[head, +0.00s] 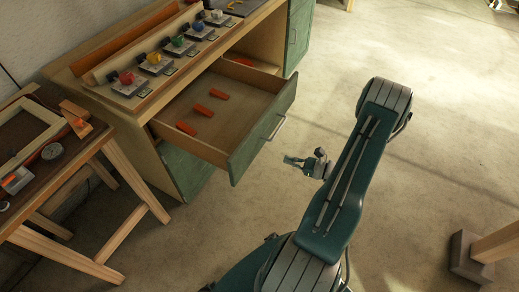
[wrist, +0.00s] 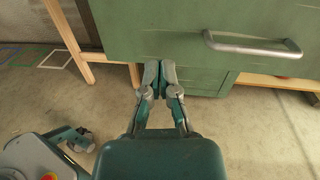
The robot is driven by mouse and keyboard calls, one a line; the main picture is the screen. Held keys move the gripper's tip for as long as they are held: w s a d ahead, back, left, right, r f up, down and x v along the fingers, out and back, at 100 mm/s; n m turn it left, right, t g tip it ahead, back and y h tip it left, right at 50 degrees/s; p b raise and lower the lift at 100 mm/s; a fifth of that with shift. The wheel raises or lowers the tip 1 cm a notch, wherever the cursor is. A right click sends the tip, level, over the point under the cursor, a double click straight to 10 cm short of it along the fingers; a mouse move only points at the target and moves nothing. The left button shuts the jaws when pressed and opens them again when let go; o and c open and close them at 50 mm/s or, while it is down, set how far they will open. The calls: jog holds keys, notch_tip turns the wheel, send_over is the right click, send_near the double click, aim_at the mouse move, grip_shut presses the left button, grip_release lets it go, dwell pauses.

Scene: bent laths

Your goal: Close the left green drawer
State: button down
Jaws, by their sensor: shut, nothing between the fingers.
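The left green drawer (head: 262,131) is pulled far out of the wooden workbench in the head view. Several orange pieces (head: 203,110) lie in it. Its green front with a silver handle (wrist: 252,45) fills the top of the wrist view. My gripper (wrist: 159,63) is shut and empty, its fingertips close to the lower edge of the drawer front, left of the handle. I cannot tell whether they touch it. In the head view my gripper (head: 292,161) is small, in front of the drawer, and partly hidden by my arm.
A small wooden table (head: 92,137) stands at the left. A wooden post on a block (head: 470,255) is at the lower right.

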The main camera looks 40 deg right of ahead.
notch_tip(320, 180, down, 2)
jog(key=s+m+t+h, duration=0.1)
jog(key=m+h, duration=0.1)
send_near(253, 147)
jog(key=x, duration=0.7)
jog(key=shift+w+f, duration=0.35)
jog(key=shift+w, duration=0.1)
jog(key=shift+w, duration=0.1)
